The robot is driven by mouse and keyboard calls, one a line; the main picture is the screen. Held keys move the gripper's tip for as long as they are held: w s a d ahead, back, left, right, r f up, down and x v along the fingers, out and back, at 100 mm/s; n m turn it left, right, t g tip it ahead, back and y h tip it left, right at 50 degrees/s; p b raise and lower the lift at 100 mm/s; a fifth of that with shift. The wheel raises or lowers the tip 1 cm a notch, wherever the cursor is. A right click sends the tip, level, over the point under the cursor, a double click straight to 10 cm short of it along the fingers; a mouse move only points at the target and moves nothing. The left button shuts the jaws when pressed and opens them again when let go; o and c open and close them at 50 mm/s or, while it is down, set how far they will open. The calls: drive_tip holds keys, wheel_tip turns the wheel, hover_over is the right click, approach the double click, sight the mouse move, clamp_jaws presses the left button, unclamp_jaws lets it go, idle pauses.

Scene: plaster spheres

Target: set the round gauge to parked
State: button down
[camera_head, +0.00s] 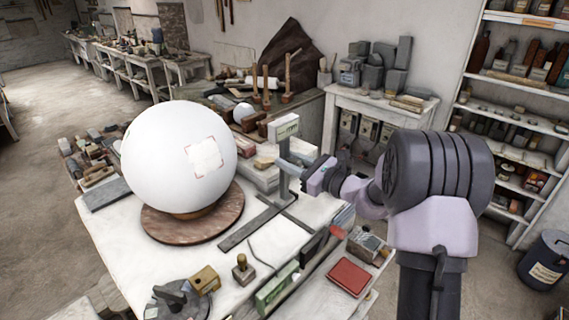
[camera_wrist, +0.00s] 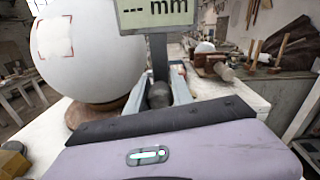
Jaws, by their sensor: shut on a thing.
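The round gauge (camera_head: 286,128) is a grey upright post with a pale green display box on top and a flat T-shaped base on the white table. My gripper (camera_head: 286,166) reaches in from the right at the post, below the display. In the wrist view my gripper (camera_wrist: 160,93) is shut on a dark rounded part of the gauge at the post. The fingertips are partly hidden. A large white plaster sphere (camera_head: 165,145) rests on a round brown turntable (camera_head: 168,228) left of the gauge, apart from it.
Shelves (camera_head: 515,120) stand at the right.

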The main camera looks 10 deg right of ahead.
drive_tip(key=shift+r, duration=0.15)
drive_tip(key=c, duration=1.4)
unclamp_jaws()
drive_tip(key=shift+d, duration=0.1)
drive_tip(key=shift+o, duration=1.4)
drive_tip(key=shift+w+d, duration=0.15)
drive_tip(key=v, duration=1.7)
drive_tip(key=shift+s, duration=0.25)
